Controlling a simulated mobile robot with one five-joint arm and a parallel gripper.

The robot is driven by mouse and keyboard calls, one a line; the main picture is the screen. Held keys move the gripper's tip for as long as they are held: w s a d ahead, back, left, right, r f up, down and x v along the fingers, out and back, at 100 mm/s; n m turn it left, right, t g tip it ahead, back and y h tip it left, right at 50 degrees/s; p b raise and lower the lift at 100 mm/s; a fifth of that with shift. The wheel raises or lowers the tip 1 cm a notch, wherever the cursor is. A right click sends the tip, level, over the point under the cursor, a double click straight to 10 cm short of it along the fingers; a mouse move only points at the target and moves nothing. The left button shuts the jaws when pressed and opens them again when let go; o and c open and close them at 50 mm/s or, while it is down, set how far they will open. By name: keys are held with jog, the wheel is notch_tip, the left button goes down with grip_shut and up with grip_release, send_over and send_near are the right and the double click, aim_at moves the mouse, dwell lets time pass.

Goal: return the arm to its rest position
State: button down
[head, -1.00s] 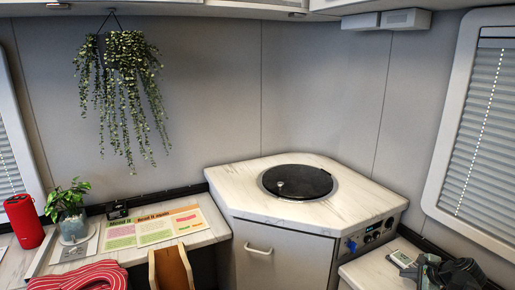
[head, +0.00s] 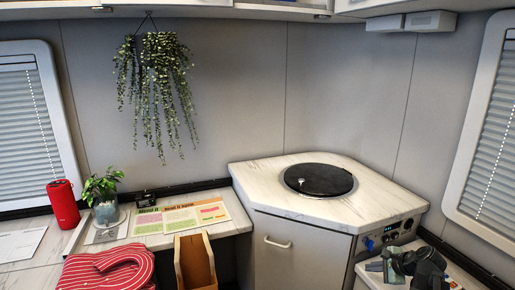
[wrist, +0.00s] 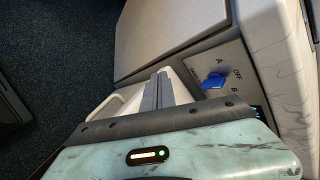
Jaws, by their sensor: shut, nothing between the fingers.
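My gripper (wrist: 158,92) shows in the wrist view with its two grey fingers together and nothing between them. Its pale green body fills the bottom of that view. The fingers point toward a pale cabinet front, and a blue knob (wrist: 214,81) on a control panel is just to their right. In the head view my folded dark arm is low at the right, with my gripper (head: 376,266) at its left end, below the same blue knob (head: 370,244). Whether the fingers touch the cabinet I cannot tell.
A corner counter (head: 265,184) with a round black lid (head: 319,180) stands behind the arm. To the left are a red speaker (head: 63,204), a potted plant (head: 103,190), menu sheets (head: 180,219) and a striped red cloth (head: 108,272). Dark floor (wrist: 60,60) is clear.

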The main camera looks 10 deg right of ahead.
jog(key=w+a+f+n+g+y, duration=0.1)
jog(key=w+a+n, duration=0.15)
jog(key=a, duration=0.75)
jog(key=w+a+f+n+g, duration=0.1)
jog(key=a+n+g, duration=0.15)
jog(key=a, duration=0.75)
jog(key=s+a+f+n+g+h, duration=0.1)
jog(key=s+a+f+n+g, duration=0.1)
jog(key=s+a+n, duration=0.4)
jog(key=s+a+f+n+g+h, duration=0.1)
jog(key=s+a+f+n+g, duration=0.1)
jog(key=a+n, duration=0.45)
jog(key=s+d+n+g+h, duration=0.1)
jog(key=s+d+n+h, duration=0.1)
jog(key=s, duration=0.1)
notch_tip(320, 180, up, 14)
jog(key=p, duration=1.4)
jog(key=shift+w+a+p, duration=0.2)
jog(key=shift+w+p, duration=0.15)
jog(key=shift+p, duration=0.05)
